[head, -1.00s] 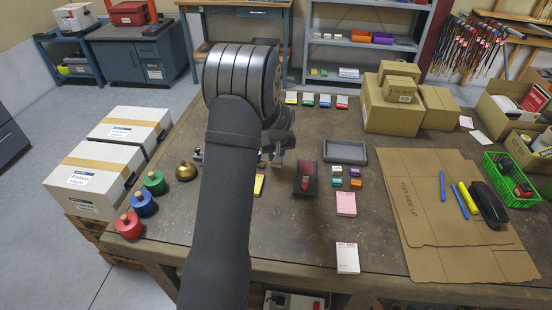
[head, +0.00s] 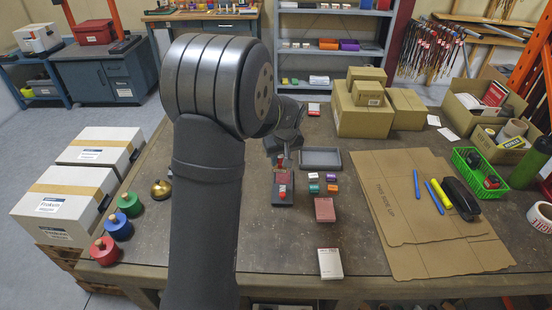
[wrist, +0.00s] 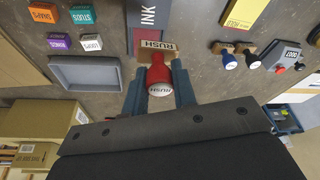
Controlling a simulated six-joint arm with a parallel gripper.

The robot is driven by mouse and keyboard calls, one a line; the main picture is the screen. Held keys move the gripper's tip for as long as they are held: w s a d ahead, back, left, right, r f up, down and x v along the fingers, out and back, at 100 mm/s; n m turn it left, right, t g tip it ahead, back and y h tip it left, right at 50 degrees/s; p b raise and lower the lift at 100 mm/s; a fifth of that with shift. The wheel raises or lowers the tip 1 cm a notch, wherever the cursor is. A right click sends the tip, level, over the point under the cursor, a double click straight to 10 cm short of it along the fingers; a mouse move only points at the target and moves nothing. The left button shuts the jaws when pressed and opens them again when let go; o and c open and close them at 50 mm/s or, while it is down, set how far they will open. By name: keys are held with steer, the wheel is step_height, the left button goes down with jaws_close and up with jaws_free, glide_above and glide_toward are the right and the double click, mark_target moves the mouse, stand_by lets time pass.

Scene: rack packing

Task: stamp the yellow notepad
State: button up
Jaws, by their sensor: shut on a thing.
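My gripper (wrist: 159,88) is shut on the red handle of a stamp (wrist: 160,73). The stamp has a wooden block marked RUSH. In the head view, my gripper (head: 284,160) is at the far end of the ink pad (head: 283,194). In the wrist view, the ink pad (wrist: 146,14) is marked INK and lies at the stamp's block; I cannot tell whether they touch. The yellow notepad (wrist: 243,12) lies on the table at the top right of the wrist view, apart from the stamp. In the head view my arm hides it.
Two other stamps, one blue-handled (wrist: 227,58) and one black-handled (wrist: 250,60), stand near the notepad. A grey tray (head: 320,168) and several small coloured boxes are right of the ink pad. Cardboard sheets (head: 400,190) cover the table's right side.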

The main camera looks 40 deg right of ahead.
steer(key=o, duration=0.3)
steer(key=shift+c, duration=1)
steer(key=shift+o, duration=0.3)
steer(key=w+d+f, duration=0.3)
steer(key=d, duration=0.2)
steer(key=shift+w, duration=0.4)
steer(key=shift+d+f, duration=0.15)
steer(key=shift+f, duration=2.7)
steer(key=shift+f, duration=0.6)
step_height(320, 180, up, 7)
